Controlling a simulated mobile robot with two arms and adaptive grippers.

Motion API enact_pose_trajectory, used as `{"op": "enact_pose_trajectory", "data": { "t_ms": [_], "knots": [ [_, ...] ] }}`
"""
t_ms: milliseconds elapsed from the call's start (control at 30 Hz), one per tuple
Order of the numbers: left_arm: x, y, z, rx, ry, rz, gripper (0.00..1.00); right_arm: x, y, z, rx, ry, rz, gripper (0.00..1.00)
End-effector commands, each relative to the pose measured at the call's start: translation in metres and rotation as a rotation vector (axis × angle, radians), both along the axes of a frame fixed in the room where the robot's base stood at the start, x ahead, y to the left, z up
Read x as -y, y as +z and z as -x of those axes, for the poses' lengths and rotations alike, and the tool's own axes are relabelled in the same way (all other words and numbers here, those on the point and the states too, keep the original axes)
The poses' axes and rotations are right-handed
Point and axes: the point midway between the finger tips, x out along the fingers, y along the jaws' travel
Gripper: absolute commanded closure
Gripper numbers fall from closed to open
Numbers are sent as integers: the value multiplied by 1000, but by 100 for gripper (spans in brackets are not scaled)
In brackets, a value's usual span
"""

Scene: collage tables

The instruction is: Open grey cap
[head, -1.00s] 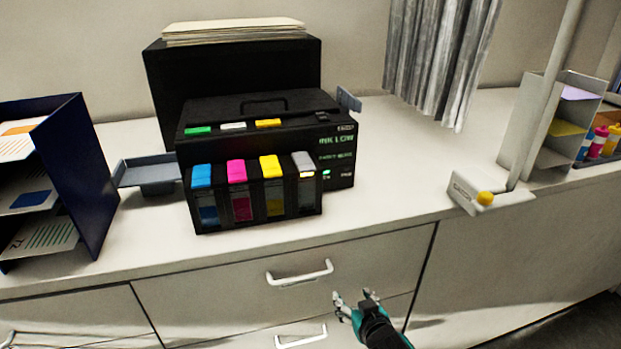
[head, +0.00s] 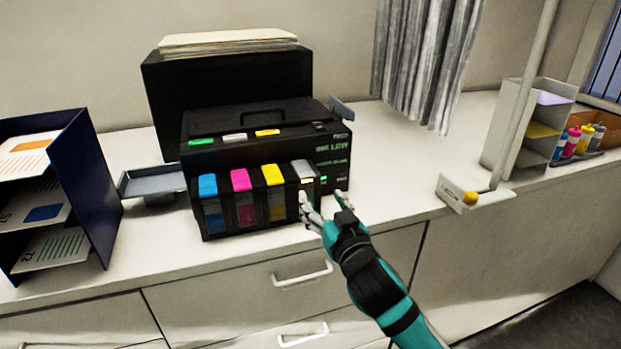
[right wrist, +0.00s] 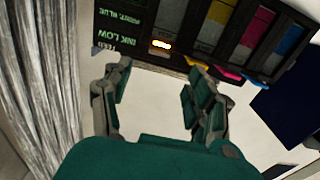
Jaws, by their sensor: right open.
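The grey cap (head: 302,168) is the rightmost of the coloured caps on the front ink tanks of the black printer (head: 262,130). It looks shut, lying flush like the others. My right gripper (head: 322,199) is open and empty, just in front of the grey tank and a little below the cap, with one fingertip overlapping the tank in the head view. In the right wrist view the open fingers (right wrist: 148,82) point toward the printer, with a lit label (right wrist: 161,44) by the grey cap between and beyond them. Contact cannot be told. My left gripper is not in view.
Blue (head: 207,184), magenta (head: 240,180) and yellow (head: 272,175) caps sit left of the grey one. A dark blue paper rack (head: 88,190) stands at left. A white-based stand (head: 465,196) and an ink bottle shelf (head: 505,125) stand right. The counter between is clear.

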Motion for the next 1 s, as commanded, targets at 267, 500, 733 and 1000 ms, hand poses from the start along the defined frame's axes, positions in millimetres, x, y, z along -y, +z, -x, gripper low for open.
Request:
{"op": "enact_pose_trajectory", "data": {
  "t_ms": [267,500,733,1000],
  "knots": [
    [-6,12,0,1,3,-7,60,-18,2,-54,1,0,2,41],
    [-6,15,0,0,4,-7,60,-24,0,-75,0,0,1,41],
    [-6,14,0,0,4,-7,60,-25,0,-78,0,0,1,41],
    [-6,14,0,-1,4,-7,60,-25,0,-78,0,0,1,64]
  ]
}}
